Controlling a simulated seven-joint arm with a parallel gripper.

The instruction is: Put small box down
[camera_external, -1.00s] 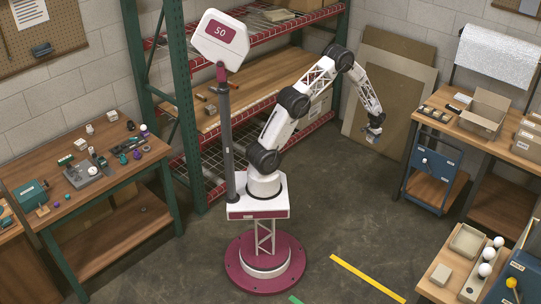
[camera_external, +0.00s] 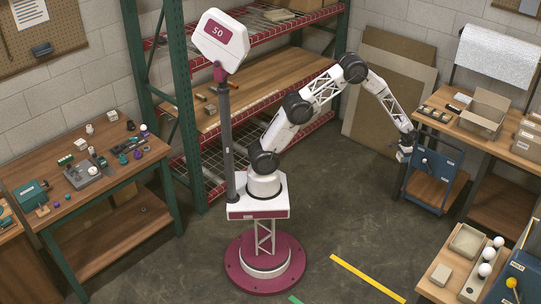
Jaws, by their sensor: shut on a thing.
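My gripper (camera_external: 405,150) hangs at the end of the outstretched arm, in front of the left edge of the right-hand workbench. It is shut on the small box (camera_external: 402,157), which shows only as a small pale shape at the fingertips. The fingers and most of the box are too small to make out. The gripper and box are beside the upper left side of the blue cabinet (camera_external: 436,166), apart from the bench top (camera_external: 462,130) in the picture.
The right bench holds an open cardboard box (camera_external: 482,115), closed boxes (camera_external: 526,143) and a dark tray of parts (camera_external: 434,114). A lower right table has a tray (camera_external: 467,241) and white bulbs (camera_external: 486,269). The floor (camera_external: 350,215) between is clear.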

